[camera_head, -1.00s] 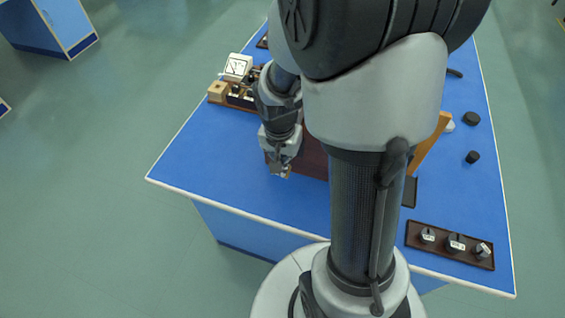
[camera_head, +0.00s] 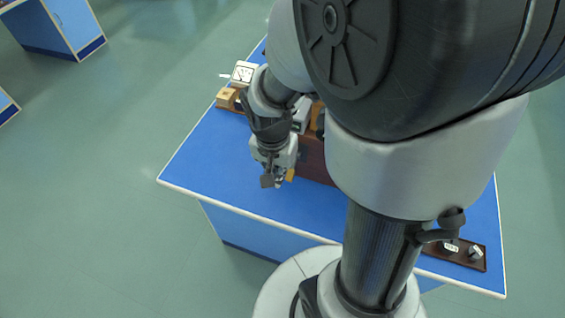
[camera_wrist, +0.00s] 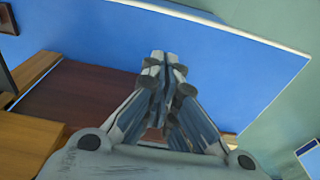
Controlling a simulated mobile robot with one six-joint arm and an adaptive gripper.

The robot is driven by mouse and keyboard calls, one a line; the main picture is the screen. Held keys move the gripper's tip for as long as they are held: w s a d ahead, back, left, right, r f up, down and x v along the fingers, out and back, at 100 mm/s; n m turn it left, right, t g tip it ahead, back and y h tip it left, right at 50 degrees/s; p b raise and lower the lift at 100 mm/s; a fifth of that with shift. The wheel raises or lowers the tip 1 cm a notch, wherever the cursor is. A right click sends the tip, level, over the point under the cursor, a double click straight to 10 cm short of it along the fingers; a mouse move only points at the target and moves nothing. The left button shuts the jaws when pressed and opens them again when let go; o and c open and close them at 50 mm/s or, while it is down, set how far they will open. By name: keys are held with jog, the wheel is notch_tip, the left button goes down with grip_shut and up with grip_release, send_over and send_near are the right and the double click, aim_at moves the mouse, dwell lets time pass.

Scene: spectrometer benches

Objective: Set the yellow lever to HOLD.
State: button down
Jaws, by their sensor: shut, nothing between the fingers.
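A small yellow piece (camera_head: 289,174) shows beside my gripper in the head view, at the front of a dark red-brown box (camera_head: 313,160). It may be the yellow lever, but I cannot tell its setting, and no HOLD mark is readable. My gripper (camera_head: 270,181) points down near the box's front left corner, over the blue bench top. In the wrist view my gripper (camera_wrist: 164,60) is shut with its fingertips together and nothing between them. The box's brown face (camera_wrist: 75,95) lies to the left of the fingers there. I cannot tell whether the gripper touches the yellow piece.
The blue bench (camera_head: 205,150) is bare at its front left. A white dial meter (camera_head: 242,72) and a wooden block (camera_head: 227,97) stand at the back left. A dark tray (camera_head: 462,256) with small labelled pieces lies at the front right. My arm hides much of the bench.

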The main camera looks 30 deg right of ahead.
jog(key=shift+s+a+r, duration=0.8)
jog(key=shift+a+r, duration=0.1)
jog(key=shift+a, duration=0.15)
jog(key=s+a+r+n+t, duration=0.2)
jog(key=s+r+n, duration=0.2)
jog(key=r, duration=0.3)
jog(key=s+a+r+n+t+y, duration=0.1)
jog(key=s+a+r+n, duration=0.2)
jog(key=s+r+n, duration=0.2)
notch_tip(320, 180, up, 2)
jog(key=shift+r+n+t, duration=0.25)
jog(key=shift+n+t, duration=0.15)
jog(key=shift+n, duration=0.3)
jog(key=shift+w, duration=0.1)
jog(key=shift+d, duration=0.1)
